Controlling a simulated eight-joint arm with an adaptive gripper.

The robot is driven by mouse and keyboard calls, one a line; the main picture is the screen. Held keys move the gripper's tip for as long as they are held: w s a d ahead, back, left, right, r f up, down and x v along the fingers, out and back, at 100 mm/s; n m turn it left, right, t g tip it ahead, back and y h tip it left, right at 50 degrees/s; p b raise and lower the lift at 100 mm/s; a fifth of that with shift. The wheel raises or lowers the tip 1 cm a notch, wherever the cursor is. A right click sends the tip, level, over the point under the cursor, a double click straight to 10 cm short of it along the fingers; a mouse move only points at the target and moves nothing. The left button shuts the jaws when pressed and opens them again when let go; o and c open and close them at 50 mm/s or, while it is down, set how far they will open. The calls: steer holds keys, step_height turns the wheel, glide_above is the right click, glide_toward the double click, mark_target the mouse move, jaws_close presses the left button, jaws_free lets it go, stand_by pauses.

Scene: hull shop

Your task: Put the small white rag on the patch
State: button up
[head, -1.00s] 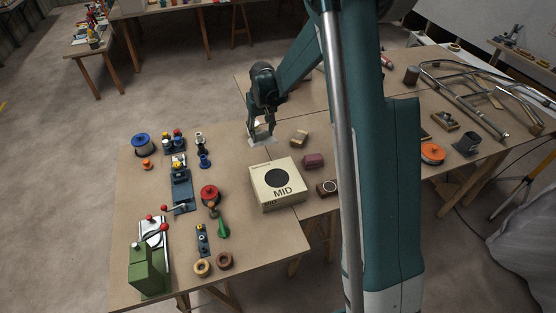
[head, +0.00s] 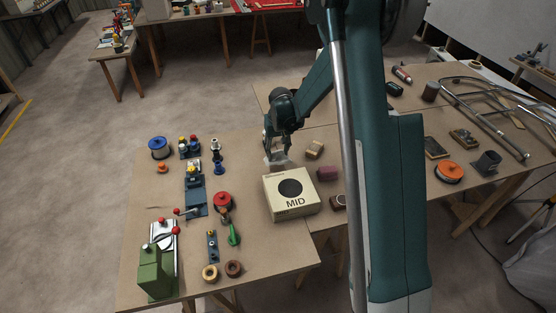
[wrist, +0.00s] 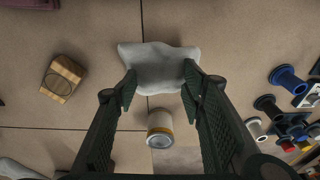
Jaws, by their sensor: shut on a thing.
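The small white rag (wrist: 158,68) is held between the fingertips of my gripper (wrist: 160,82) in the wrist view, spread out beyond them. In the head view my gripper (head: 277,152) points down just behind the cream MID box (head: 290,205), with a pale bit of the rag (head: 281,161) showing under the fingers. The box has a dark disc on its top. I cannot make out for certain which thing is the patch. Whether the rag touches the table is not clear.
Spools, including a blue one (head: 158,147), and a green machine (head: 150,270) stand left.

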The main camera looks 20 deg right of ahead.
mark_target(278, 156)
steer(key=shift+f, duration=0.35)
steer(key=shift+f, duration=1.85)
steer(key=shift+f+b, duration=0.15)
steer(key=shift+b, duration=0.15)
steer(key=o, duration=1.2)
steer(key=shift+c, duration=0.2)
steer(key=shift+s+r+p, duration=0.2)
steer(key=shift+s+r, duration=0.1)
steer(key=shift+r, duration=1.75)
steer(key=shift+s+r+p, duration=0.2)
steer(key=shift+s+r, duration=0.1)
steer(key=shift+r, duration=1.7)
steer(key=shift+s+r+p, duration=0.2)
steer(key=shift+s+r, duration=0.1)
steer(key=shift+r, duration=1.75)
